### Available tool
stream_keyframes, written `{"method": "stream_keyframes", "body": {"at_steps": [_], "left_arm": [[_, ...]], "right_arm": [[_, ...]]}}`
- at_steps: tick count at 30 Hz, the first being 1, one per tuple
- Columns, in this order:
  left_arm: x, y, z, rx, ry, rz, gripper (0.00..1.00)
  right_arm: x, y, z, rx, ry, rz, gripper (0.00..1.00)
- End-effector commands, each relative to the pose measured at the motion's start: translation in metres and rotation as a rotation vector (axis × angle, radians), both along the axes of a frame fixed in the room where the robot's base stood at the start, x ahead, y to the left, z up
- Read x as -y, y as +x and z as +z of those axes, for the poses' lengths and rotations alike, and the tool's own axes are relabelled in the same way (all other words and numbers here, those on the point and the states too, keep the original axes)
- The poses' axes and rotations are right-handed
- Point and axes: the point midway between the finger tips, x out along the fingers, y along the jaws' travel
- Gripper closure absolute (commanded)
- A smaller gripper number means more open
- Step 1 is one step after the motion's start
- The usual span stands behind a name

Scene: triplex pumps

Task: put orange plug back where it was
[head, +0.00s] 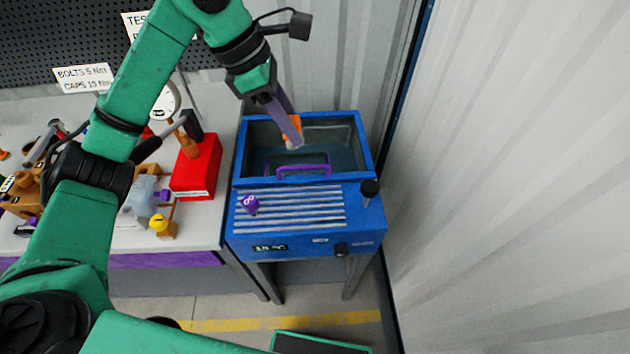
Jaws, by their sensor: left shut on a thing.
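My left gripper (291,128) reaches down over the back of a blue tank (367,150) and is shut on the orange plug (297,122). Only part of the plug shows beside the fingers, with a pale end below it. The plug is over or inside the tank's opening; I cannot tell whether it touches the liquid. A purple handle (303,172) stands in the front of the tank. My right gripper is not in view.
A slatted blue top (300,212) with a purple part (250,204) lies in front of the tank, a black knob (370,188) at its right. A red box (198,170) and pump parts crowd the bench at left. A corrugated wall (500,170) bounds the right.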

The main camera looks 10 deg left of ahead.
Motion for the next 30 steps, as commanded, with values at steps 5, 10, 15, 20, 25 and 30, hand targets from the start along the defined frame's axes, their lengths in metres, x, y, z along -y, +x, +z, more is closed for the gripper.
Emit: {"method": "stream_keyframes", "body": {"at_steps": [5,10,15,20,25,30], "left_arm": [[0.001,-0.003,-0.037,-0.01,0.001,-0.005,1.0],[0.001,-0.005,-0.089,-0.008,0.001,-0.004,1.0],[0.001,-0.005,-0.133,-0.009,0.0,-0.003,1.0],[0.001,-0.004,-0.158,-0.004,-0.001,-0.004,1.0],[0.001,-0.005,-0.184,-0.008,-0.002,-0.002,1.0],[0.0,-0.004,-0.199,-0.001,0.0,-0.004,1.0]], "right_arm": [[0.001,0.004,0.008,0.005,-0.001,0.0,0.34],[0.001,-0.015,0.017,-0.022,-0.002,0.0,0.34],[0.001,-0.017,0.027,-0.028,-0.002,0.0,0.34],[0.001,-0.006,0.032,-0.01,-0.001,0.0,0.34],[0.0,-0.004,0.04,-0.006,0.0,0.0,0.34],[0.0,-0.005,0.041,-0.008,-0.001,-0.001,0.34]]}}
